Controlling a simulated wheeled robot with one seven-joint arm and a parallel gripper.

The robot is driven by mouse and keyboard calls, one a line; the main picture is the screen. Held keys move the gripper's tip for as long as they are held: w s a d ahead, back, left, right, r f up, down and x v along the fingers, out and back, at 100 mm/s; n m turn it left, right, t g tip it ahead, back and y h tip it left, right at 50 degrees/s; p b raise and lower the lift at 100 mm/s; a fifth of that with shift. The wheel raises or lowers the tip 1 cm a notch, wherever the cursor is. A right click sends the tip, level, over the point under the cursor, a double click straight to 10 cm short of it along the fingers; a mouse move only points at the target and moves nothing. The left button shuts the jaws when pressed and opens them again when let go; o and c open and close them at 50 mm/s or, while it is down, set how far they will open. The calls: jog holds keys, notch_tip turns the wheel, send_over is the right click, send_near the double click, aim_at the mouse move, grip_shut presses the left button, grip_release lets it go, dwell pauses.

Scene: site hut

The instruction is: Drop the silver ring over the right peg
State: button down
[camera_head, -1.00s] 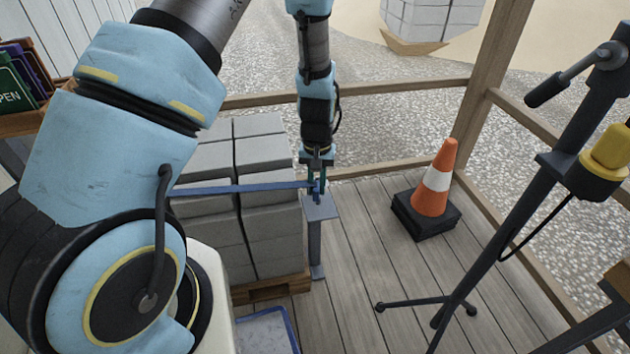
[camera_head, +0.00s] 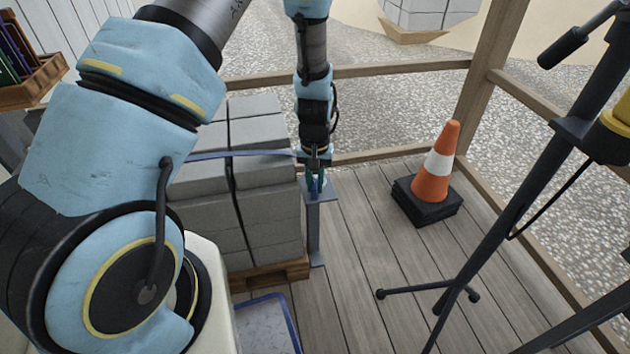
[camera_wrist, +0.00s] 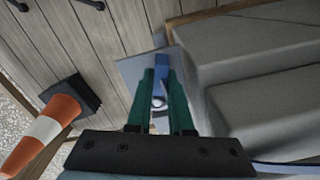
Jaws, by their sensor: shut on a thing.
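My gripper (camera_head: 316,184) points down at the top of a grey post with a flat plate (camera_head: 326,188). In the wrist view its green fingers (camera_wrist: 160,100) are a little apart, with a small shiny silver round thing (camera_wrist: 158,102) between them. It looks like the silver ring, but its shape is too small to make out fully. A blue upright piece (camera_wrist: 161,64) shows just beyond the fingertips, over the grey plate (camera_wrist: 135,72). I cannot tell whether ring and blue piece touch. No pair of pegs can be made out.
A blue strap (camera_head: 240,154) runs across grey blocks (camera_head: 262,180) towards my gripper. An orange and white cone (camera_head: 436,165) stands right of the post. A black tripod stand (camera_head: 490,230) is farther right. A blue-rimmed tray (camera_head: 292,325) is at the bottom. Planks between are clear.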

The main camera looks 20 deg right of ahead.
jog(key=shift+f, duration=0.15)
jog(key=c, duration=0.7)
grip_release()
jog(key=shift+c, duration=0.2)
notch_tip(320, 180, up, 11)
jog(key=p, duration=0.1)
jog(key=shift+p, duration=0.4)
jog(key=shift+f, duration=0.1)
